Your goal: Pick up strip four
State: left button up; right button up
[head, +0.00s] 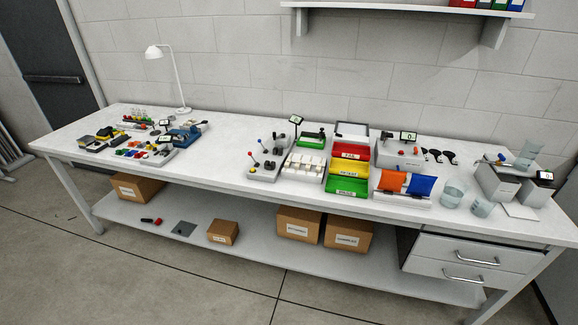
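Neither of my grippers is in view. I cannot tell which thing on the long white workbench (225,146) is strip four. A white tray (290,174) with several small pale pieces stands near the middle of the bench, but the pieces are too small to identify. Right of it stand a red bin (350,156), a yellow bin (348,170) and a green bin (346,186) with labels. A grey device with a small display (400,152) stands behind an orange panel (392,180) and a blue panel (421,185).
A lever unit (262,168) stands left of the tray. Small coloured parts (140,150) crowd the left end, near a white lamp (168,70). Clear cups (453,193) and grey boxes (496,183) stand at the right. Cardboard boxes (298,225) sit on the lower shelf. Floor in front is clear.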

aim_at(288, 161)
jog(key=i+l, duration=0.35)
jog(key=i, duration=0.2)
jog(key=i+l+u, duration=0.1)
jog(key=i+l, duration=0.2)
jog(key=i, duration=0.2)
jog(key=i+l, duration=0.4)
jog(key=i, duration=0.15)
jog(key=j+u, duration=0.05)
